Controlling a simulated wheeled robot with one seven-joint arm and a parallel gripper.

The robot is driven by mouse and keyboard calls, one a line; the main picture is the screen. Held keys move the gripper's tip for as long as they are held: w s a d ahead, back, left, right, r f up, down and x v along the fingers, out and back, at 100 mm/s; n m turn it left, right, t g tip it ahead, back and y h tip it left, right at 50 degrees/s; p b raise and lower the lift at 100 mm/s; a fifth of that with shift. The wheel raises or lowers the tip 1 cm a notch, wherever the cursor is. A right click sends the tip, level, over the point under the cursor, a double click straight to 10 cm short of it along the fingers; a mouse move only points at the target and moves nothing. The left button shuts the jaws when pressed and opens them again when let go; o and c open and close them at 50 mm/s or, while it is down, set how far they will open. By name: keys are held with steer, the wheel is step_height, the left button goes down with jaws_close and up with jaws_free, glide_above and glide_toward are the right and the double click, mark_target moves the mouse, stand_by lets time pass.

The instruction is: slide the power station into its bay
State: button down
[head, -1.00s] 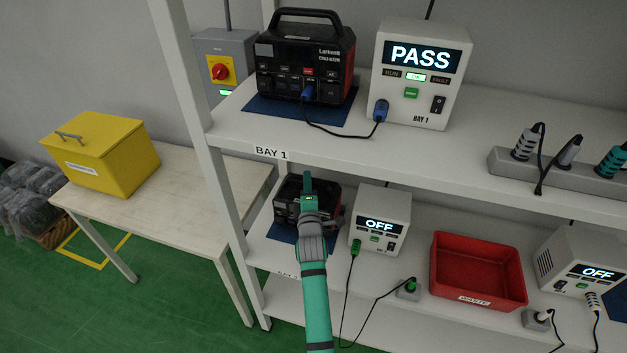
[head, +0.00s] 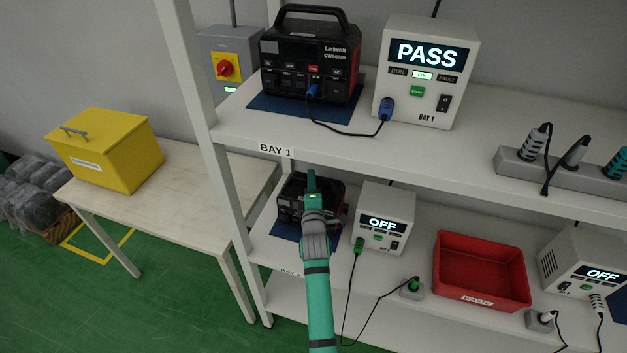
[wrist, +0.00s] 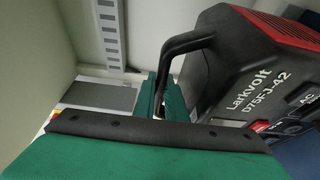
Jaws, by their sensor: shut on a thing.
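The black and red power station (head: 291,205) is on the lower shelf, under the BAY 1 label, over a blue mat (head: 284,231). It stands left of a tester reading OFF (head: 383,224). My teal gripper (head: 311,182) is at its top and hides part of it. In the wrist view the power station (wrist: 245,75) looks tilted by the camera angle, and my gripper (wrist: 166,95) is shut at its black handle (wrist: 187,42). I cannot tell whether its base touches the mat.
The upper shelf (head: 440,150) lies close above. It holds another power station (head: 310,65) and a tester reading PASS (head: 425,70). A shelf post (head: 205,100) stands left. A red waste bin (head: 482,272) and cables are right of the OFF tester.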

steer(key=shift+d+r, duration=0.35)
steer(key=shift+r, duration=0.05)
steer(key=shift+s+a+f, duration=0.15)
steer(key=shift+a+f, duration=0.05)
steer(key=shift+a, duration=0.5)
steer(key=shift+d+f, duration=0.1)
steer(key=shift+d, duration=0.2)
steer(key=shift+f, duration=0.1)
